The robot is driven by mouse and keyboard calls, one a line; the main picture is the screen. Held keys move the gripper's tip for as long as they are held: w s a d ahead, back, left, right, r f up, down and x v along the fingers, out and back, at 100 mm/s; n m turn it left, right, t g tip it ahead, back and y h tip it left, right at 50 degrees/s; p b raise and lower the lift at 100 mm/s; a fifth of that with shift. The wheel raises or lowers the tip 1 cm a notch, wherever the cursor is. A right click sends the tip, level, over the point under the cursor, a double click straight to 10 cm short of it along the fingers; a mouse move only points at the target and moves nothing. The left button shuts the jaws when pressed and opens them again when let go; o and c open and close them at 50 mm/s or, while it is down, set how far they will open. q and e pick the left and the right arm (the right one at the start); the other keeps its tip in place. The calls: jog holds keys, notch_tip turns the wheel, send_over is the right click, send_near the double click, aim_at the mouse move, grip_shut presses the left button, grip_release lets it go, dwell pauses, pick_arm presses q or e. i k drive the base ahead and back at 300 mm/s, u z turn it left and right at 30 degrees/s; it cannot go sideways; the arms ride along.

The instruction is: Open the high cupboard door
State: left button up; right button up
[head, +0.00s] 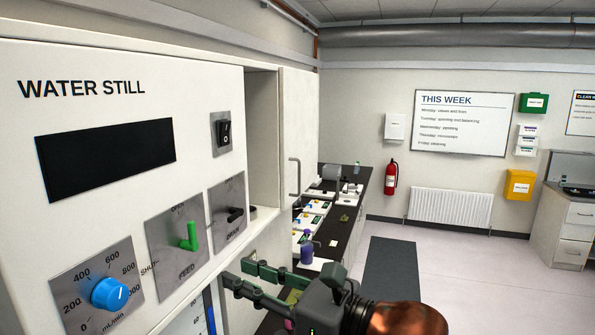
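The high cupboard is a white unit just right of the water still. Its white door (306,125) carries a grey vertical bar handle (295,177) low on its left side. A shaded recess (262,140) shows between the still and the door panel; I cannot tell whether this is the cupboard's open inside.
The water still (85,190), with a blue knob (109,293) and green feed lever (189,238), stands close on the left. A dark counter (345,215) with several instruments runs behind the gripper. Open floor (465,270) lies to the right.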

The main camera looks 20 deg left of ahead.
aim_at(299, 88)
jog(key=i, duration=1.95)
